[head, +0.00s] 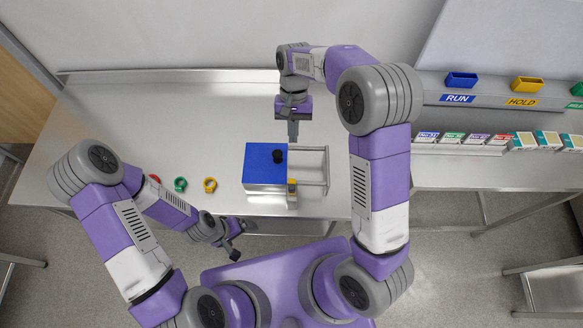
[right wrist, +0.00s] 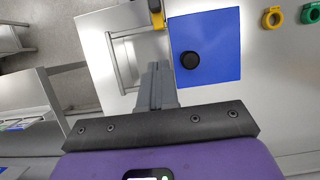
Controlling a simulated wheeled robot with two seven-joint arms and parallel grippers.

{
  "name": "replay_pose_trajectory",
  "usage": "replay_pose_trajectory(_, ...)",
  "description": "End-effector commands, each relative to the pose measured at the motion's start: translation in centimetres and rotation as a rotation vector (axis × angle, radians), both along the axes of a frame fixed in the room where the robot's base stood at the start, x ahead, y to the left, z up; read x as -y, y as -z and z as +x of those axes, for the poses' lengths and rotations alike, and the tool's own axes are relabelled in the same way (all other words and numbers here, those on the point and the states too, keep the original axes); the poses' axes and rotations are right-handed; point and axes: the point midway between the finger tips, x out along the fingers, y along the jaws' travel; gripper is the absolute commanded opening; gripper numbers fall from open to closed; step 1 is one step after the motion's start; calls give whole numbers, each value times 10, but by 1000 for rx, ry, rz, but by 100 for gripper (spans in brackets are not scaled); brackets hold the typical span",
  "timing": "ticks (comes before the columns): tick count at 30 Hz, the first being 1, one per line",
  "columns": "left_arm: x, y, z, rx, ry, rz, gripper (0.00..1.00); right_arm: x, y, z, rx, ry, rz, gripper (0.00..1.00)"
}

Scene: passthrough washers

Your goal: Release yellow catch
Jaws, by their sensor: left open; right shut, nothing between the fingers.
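A box with a blue lid (head: 265,163) and a black knob (head: 278,156) stands on the steel table. The yellow catch (head: 291,187) is at the box's near right edge, beside a grey rail frame (head: 325,168). In the right wrist view the catch (right wrist: 156,12) shows at the top edge, partly cut off. My right gripper (head: 293,139) points down at the far side of the box, by its right edge, shut and empty. Its fingers (right wrist: 157,68) are apart from the catch. My left gripper (head: 237,245) is open and empty, low by the table's front edge.
Red (head: 155,178), green (head: 180,184) and yellow (head: 210,184) rings lie left of the box. The table's left back is clear.

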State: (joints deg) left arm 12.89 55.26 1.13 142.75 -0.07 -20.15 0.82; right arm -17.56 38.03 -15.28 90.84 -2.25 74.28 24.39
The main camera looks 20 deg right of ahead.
Motion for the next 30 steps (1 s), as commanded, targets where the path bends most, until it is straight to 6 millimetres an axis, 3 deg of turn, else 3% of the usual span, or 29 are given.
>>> replay_pose_trajectory(8, 0, 2, 1, 1, 0, 0, 100, -2, 23, -9, -4, -1, -1, 0)
replay_pose_trajectory(19, 0, 5, 1, 1, 0, 0, 100, -11, 97, -38, -4, -1, -1, 0)
replay_pose_trajectory(25, 0, 0, 0, 1, 0, 0, 100, -18, 93, -63, -1, -2, 1, 0)
replay_pose_trajectory(30, 0, -1, 0, 1, 0, 0, 100, -21, 93, -72, 0, 0, 1, 0)
